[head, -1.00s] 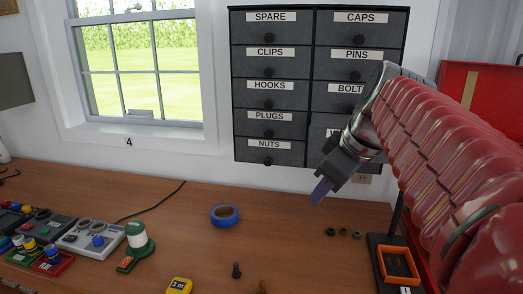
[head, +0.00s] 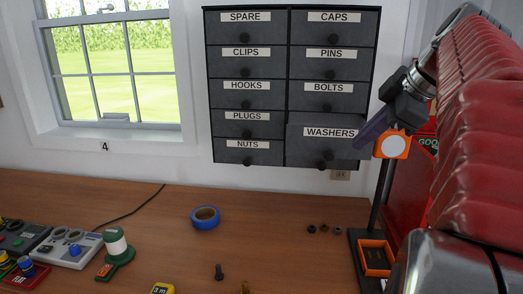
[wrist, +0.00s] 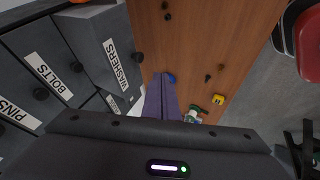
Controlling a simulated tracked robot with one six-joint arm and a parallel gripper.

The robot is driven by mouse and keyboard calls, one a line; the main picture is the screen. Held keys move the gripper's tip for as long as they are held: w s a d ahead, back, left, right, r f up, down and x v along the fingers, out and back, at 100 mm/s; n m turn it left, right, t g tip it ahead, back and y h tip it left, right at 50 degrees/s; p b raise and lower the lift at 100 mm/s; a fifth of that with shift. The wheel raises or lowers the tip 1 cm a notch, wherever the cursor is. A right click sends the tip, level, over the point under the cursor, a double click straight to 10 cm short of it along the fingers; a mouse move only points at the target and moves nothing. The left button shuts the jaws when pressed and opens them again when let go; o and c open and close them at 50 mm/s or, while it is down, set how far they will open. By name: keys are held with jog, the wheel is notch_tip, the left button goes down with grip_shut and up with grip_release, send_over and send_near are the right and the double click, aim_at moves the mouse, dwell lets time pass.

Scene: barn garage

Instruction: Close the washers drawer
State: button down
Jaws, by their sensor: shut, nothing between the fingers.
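The washers drawer (head: 305,145) is at the lower right of the dark wall cabinet and sticks out past the other drawer fronts. Its label and round dark knob face the room. It also shows in the wrist view, seen aslant with its label (wrist: 115,65) at upper left. My gripper (head: 361,142) is at the right edge of the drawer front, its purple fingers pointing left and down. In the wrist view my gripper's fingers (wrist: 160,80) are together and empty, to the right of the drawer. I cannot tell whether they touch it.
The other cabinet drawers, such as bolts (head: 325,98) and nuts (head: 240,155), look shut. An orange-framed round thing (head: 392,144) stands right behind my fingers. Blue tape (head: 206,217), small dark parts and an orange tray (head: 375,257) lie on the workbench (head: 180,200) below.

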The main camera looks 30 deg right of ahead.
aim_at(329, 143)
jog(key=shift+w+f, duration=0.1)
jog(key=w+d+f, duration=0.1)
jog(key=w+f, duration=0.6)
jog(key=w, duration=0.2)
jog(key=shift+d+f, duration=0.35)
jog(key=shift+f, duration=0.05)
jog(key=shift+w, duration=0.1)
dwell(0.3)
